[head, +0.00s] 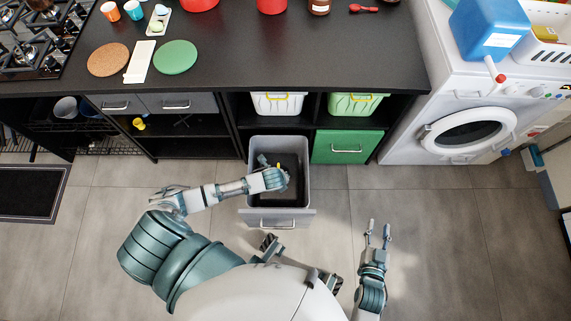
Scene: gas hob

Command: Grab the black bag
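A grey pull-out drawer (303,199) stands open below the counter, with a dark interior. A black shape in it, possibly the black bag (293,164), shows near the back; its outline is hard to tell from the drawer's shadow. My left arm reaches in from the left, and my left gripper (273,166) is over or inside the drawer, close to the black shape. Its fingers are small and partly hidden by the wrist, so I cannot tell whether they hold anything. My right gripper (378,234) is open and empty above the floor, right of the drawer.
A black counter (310,55) holds a brown round mat (108,60) and a green one (175,57). Cabinets with a green box (349,146) stand right of the drawer. A washing machine (463,132) is farther right. The tiled floor (440,230) at right is clear.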

